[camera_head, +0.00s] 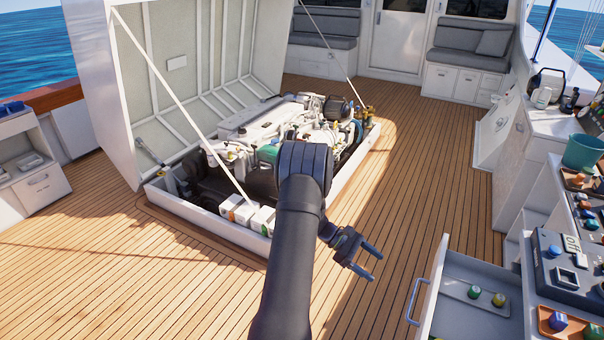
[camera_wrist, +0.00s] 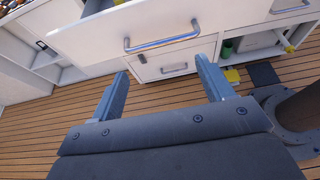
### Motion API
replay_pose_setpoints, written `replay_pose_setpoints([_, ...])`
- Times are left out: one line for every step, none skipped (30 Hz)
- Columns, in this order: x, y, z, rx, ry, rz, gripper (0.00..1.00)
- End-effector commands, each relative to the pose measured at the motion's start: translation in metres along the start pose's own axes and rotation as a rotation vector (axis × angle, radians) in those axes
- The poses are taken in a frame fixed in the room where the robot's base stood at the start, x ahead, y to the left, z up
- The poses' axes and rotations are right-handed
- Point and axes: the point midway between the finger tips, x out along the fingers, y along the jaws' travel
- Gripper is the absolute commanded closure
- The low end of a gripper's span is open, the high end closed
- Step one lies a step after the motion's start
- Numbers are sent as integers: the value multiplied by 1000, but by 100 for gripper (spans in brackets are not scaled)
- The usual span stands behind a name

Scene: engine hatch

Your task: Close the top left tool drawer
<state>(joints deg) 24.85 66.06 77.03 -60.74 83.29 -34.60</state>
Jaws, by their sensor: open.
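An open white tool drawer (camera_head: 424,292) juts out at the lower right of the head view, with a bar handle (camera_head: 415,302) on its front and a tray inside holding a few small coloured items. In the wrist view, a white drawer front (camera_wrist: 205,25) with a metal handle (camera_wrist: 162,38) spans the top. My gripper (camera_head: 377,270) is open and empty, to the left of the drawer and apart from its handle. In the wrist view my gripper (camera_wrist: 161,67) has its two fingers spread below the handle, with nothing between them.
The counter (camera_head: 565,265) beside the drawer carries tools and instruments. The engine (camera_head: 270,130) lies in the open hatch behind my arm. Deck between is clear.

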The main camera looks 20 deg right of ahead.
Motion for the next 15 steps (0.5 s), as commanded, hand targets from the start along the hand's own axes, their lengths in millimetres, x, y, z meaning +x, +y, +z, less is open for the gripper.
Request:
replay_pose_setpoints([0,0,0,0,0,0,37])
replay_pose_setpoints([0,0,0,0,0,0,43])
replay_pose_setpoints([0,0,0,0,0,0,51])
replay_pose_setpoints([0,0,0,0,0,0,57])
replay_pose_setpoints([1,-2,-2,-1,-2,-1,63])
replay_pose_setpoints([2,-7,-6,-4,-10,-4,71])
replay_pose_setpoints([3,-13,-11,-8,-19,-8,77])
replay_pose_setpoints([5,-23,-18,-11,-33,-13,82])
replay_pose_setpoints([8,-40,-29,-16,-59,-22,90])
replay_pose_setpoints([11,-55,-38,-19,-84,-27,96])
replay_pose_setpoints([15,-72,-46,-23,-113,-34,100])
replay_pose_setpoints([20,-96,-56,-24,-153,-37,100])
replay_pose_setpoints([24,-112,-61,-23,-185,-39,100])
replay_pose_setpoints([28,-129,-66,-23,-217,-37,100])
replay_pose_setpoints([33,-149,-70,-21,-256,-34,100])
